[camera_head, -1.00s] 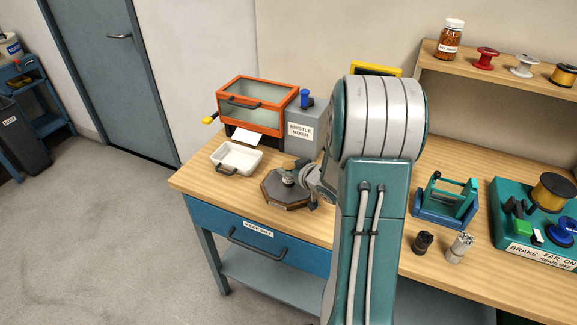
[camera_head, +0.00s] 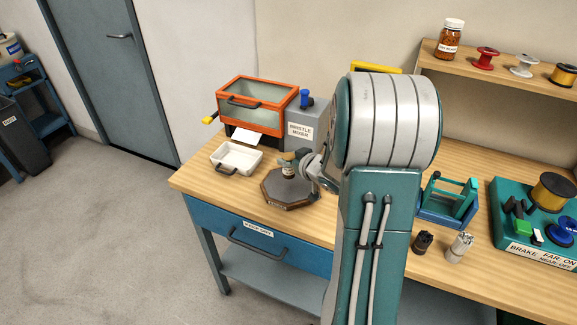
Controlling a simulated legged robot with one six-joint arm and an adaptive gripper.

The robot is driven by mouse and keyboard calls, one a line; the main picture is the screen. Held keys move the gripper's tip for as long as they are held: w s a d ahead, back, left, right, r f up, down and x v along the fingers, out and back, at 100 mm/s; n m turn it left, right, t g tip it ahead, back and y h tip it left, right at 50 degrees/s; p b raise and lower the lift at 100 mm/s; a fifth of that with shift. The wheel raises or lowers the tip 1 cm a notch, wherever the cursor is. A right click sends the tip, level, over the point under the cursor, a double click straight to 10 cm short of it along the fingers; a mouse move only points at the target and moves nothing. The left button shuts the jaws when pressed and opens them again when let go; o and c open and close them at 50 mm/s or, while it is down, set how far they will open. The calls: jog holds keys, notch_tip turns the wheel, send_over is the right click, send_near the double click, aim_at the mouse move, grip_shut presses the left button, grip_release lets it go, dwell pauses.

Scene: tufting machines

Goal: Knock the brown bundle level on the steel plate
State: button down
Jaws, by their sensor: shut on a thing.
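The steel plate (camera_head: 288,198) is a dark octagonal slab on the wooden bench, left of my arm. My gripper (camera_head: 291,165) is over the plate, coming in from the right, and is shut on a small upright bundle. The brown bundle (camera_head: 288,156) shows a tan top above the fingers. Its lower part is small and partly covered by the fingers, so I cannot tell for sure whether its foot touches the plate.
A white tray (camera_head: 236,158) stands left of the plate, and the orange-framed bristle mixer (camera_head: 257,104) behind it. Right of my arm are a dark cylinder (camera_head: 422,242), a grey cylinder (camera_head: 460,246), a teal-and-blue stand (camera_head: 449,203) and a brake control box (camera_head: 540,222).

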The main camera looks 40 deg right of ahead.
aim_at(289, 156)
jog(key=shift+r, duration=0.15)
jog(key=shift+r, duration=1.9)
